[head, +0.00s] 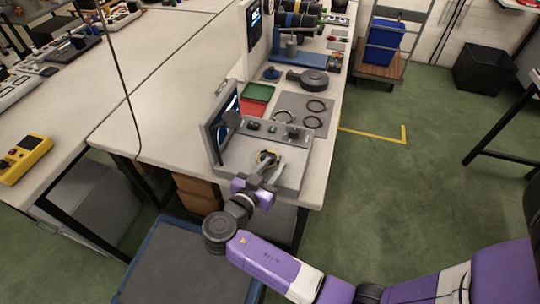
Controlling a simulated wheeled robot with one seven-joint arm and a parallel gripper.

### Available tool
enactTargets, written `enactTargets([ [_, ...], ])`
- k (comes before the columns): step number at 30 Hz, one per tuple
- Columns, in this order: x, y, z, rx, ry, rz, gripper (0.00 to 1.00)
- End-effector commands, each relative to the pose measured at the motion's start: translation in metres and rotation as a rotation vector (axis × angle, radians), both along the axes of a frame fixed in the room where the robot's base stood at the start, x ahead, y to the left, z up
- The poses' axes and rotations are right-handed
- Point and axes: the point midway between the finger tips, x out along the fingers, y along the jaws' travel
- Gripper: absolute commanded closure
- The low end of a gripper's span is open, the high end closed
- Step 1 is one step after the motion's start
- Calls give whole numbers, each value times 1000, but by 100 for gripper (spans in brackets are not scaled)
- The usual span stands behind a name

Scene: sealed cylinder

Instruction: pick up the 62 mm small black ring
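Two thin black rings lie flat on the grey mat (291,103) on the bench: a far black ring (316,101) and a near black ring (312,127). They look close in size, so I cannot tell which is the 62 mm one. A paler ring (283,110) lies to their left on the mat. My gripper (272,166) is over the grey fixture block in front of the mat, nearer to me than the rings. Its two fingers look apart. A round dark and brass-coloured part (267,157) sits at the fingertips; whether they touch it is unclear.
The grey fixture (285,177) has an upright screen panel (217,125) on its left. Behind stand a green tray (258,92), a red tray (249,107) and a dark round part (313,82). Bare bench lies left; open green floor lies right.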

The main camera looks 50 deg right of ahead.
Motion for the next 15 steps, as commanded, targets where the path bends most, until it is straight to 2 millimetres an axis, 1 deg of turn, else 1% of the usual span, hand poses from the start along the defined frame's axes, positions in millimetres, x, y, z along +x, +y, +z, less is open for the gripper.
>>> enactTargets([
  [1, 1, -7, 1, 0, 0, -2, 67],
  [4, 3, -15, -2, 0, -1, 0, 67],
  [7, 3, -18, -3, 0, -1, 1, 67],
  [12, 4, -18, -4, 0, -1, 2, 67],
  [14, 4, -18, -4, 0, -1, 2, 77],
  [15, 4, -18, -4, 0, -1, 2, 85],
])
